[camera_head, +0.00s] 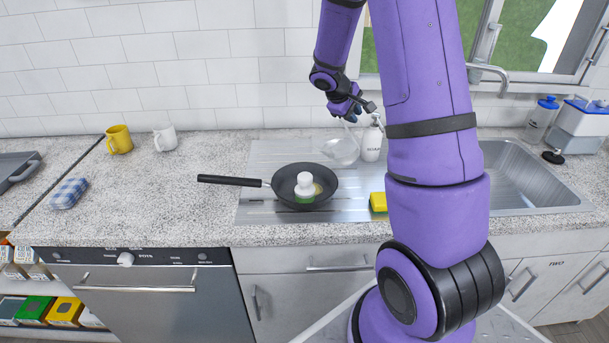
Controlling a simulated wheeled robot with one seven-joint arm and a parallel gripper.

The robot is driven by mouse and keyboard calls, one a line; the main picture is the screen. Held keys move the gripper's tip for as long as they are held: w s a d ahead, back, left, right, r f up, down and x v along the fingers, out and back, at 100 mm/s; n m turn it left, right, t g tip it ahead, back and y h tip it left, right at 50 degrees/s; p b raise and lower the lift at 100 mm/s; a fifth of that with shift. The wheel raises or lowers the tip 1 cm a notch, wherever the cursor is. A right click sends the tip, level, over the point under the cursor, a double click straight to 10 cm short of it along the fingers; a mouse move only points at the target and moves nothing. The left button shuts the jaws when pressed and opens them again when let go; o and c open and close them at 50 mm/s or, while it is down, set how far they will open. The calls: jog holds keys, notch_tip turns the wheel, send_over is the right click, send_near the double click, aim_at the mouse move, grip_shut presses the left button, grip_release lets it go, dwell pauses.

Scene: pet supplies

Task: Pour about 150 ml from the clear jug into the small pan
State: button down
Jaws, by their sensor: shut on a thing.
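The small pan (279,187) is black and sits on the steel drainboard, its handle pointing left. A white knobbed thing with a green base stands in it, with something yellowish beside it. The clear jug (340,151) is just behind and right of the pan, beside a white bottle. It is see-through, so its content and exact tilt are hard to tell. My gripper (353,115) is above the jug and shut on its upper part, probably the handle; the fingertips are small and partly hidden.
A white bottle (371,144) stands touching or close to the jug. A yellow-green sponge (378,202) lies right of the pan, near my arm. The sink (520,175) is at right.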

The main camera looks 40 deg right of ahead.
jog(key=shift+a+r+h, duration=0.2)
jog(key=shift+a+h, duration=0.4)
jog(key=shift+a, duration=0.05)
jog(key=shift+a+f+h, duration=0.3)
jog(key=shift+a+h, duration=0.05)
jog(key=shift+h, duration=0.05)
jog(key=shift+a+f+h, duration=0.25)
jog(key=shift+a+h, duration=0.1)
jog(key=shift+h, duration=0.05)
jog(key=shift+a, duration=0.1)
jog(key=shift+a+r+h, duration=0.2)
jog(key=shift+r+h, duration=0.05)
jog(key=shift+h, duration=0.05)
jog(key=shift+a+r+h+p, duration=0.4)
jog(key=shift+a+r+h, duration=0.65)
jog(key=shift+a, duration=0.25)
dwell(2.2)
